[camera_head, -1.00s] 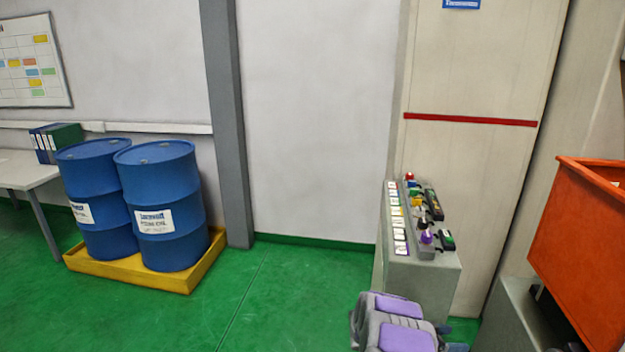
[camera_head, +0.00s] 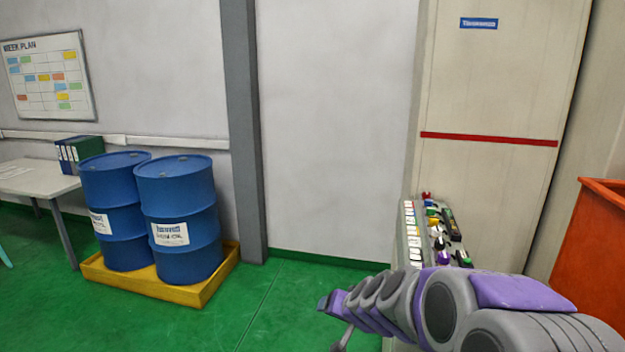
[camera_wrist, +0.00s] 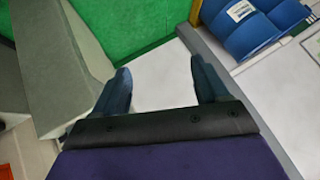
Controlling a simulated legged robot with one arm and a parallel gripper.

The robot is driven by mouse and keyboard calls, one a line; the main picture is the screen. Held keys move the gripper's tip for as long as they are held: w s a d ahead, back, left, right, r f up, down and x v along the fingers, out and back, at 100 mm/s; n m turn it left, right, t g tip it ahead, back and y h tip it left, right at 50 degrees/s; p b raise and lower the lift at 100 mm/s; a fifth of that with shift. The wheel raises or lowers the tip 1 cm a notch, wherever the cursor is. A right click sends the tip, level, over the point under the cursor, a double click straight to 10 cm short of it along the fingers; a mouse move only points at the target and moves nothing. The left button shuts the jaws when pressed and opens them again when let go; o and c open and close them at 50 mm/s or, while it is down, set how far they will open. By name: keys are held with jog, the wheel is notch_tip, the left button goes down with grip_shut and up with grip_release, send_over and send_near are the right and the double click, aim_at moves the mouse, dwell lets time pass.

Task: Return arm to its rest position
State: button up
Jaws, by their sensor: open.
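My gripper (camera_wrist: 158,88) shows in the wrist view with its two dark fingers spread apart and nothing between them. In the head view my purple and grey arm reaches in from the lower right, with its end (camera_head: 335,310) pointing left above the green floor. The arm partly covers the grey control console (camera_head: 401,255), which carries several coloured buttons and switches on its sloped top. The arm's end appears apart from the buttons in this view.
Two blue drums (camera_head: 180,215) stand in a yellow tray (camera_head: 190,295) on the left. A table (camera_head: 35,182) with binders (camera_head: 80,152) is at the far left. An orange bin (camera_head: 597,245) is at the right. The green floor (camera_head: 290,305) between drums and console is clear.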

jog(key=s+n+g, duration=0.3)
jog(key=s+g, duration=0.2)
jog(key=s, duration=1.4)
jog(key=s+d+g+h, duration=0.1)
jog(key=s+d, duration=0.3)
jog(key=s, duration=0.7)
jog(key=s+d+g+h, duration=0.2)
jog(key=s+d+g, duration=0.2)
jog(key=s, duration=0.7)
jog(key=shift+s+f, duration=0.15)
jog(key=shift+s, duration=0.1)
